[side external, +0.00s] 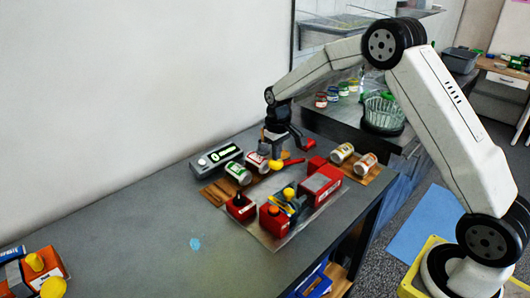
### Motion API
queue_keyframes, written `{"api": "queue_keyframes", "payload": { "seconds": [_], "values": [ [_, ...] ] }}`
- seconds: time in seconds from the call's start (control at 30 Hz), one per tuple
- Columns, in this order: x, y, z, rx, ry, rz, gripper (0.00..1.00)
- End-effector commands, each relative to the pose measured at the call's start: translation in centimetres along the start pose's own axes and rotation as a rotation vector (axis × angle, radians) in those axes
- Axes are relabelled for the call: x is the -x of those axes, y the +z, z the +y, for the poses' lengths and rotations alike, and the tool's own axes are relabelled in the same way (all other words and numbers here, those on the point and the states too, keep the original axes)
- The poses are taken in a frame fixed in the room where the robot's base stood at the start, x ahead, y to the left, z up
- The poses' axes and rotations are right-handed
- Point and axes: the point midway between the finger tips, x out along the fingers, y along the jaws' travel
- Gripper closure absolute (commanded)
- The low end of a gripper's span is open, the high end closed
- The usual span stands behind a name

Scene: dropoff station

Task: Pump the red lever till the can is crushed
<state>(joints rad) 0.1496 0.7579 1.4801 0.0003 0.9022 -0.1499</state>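My gripper (285,145) is dark and points down over the workbench, just above and behind a group of red devices. Its fingers are small here and I cannot tell whether they are open or shut. A red lever-like bar (293,162) lies just below it, next to a yellow ball (275,166); I cannot tell whether the gripper touches either. A red box-shaped device (321,186) stands to the right. A can with a green label (238,173) and a can with a red label (257,162) lie on a wooden board. Which can is in a crusher cannot be told.
Two more cans (342,153) lie on a board at the right. A grey box with a display (216,158) stands behind the left cans. Jars and a basket (384,113) stand behind.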

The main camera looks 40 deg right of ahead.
Motion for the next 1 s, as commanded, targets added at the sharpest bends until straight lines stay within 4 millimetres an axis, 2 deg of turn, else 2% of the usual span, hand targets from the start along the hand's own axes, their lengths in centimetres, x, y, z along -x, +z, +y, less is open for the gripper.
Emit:
{"api": "queue_keyframes", "payload": {
  "seconds": [0.5,1.0],
  "values": [
    [-2.6,0.1,-0.7,0.000,0.000,-0.005,1.00],
    [-3.1,0.2,-0.7,0.000,0.001,-0.007,1.00]
  ]
}}
